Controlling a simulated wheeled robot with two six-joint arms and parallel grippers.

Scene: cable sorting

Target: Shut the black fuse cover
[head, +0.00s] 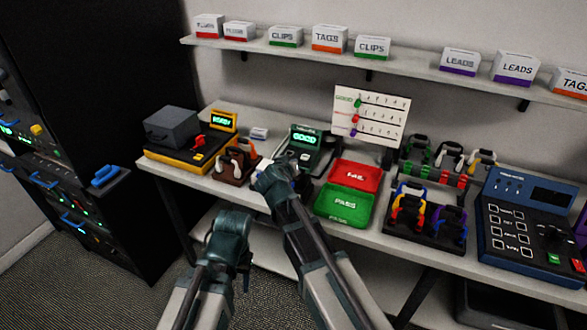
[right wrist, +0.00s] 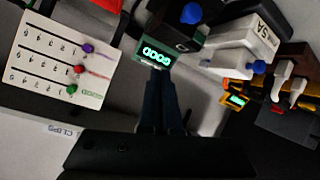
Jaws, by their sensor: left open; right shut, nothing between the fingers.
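A dark grey box-like cover (head: 172,128) sits at the back left of a black, yellow-rimmed unit (head: 185,158) on the table's left end. I cannot tell for sure that it is the fuse cover, or whether it is fully down. It also shows at the right edge of the right wrist view (right wrist: 290,122). My left gripper (head: 246,281) hangs low in front of the table, open, away from the unit and partly hidden by its arm. My right gripper (right wrist: 158,78) is shut and empty near the green tester (right wrist: 155,53); its fingers are hard to make out in the head view.
A brown block (head: 233,168) with pale-handled parts stands between the unit and the tester. Red (head: 356,175) and green (head: 343,203) trays and cable racks (head: 425,225) lie to the right. A shelf (head: 390,68) overhangs the back. A black cabinet (head: 110,210) stands at left.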

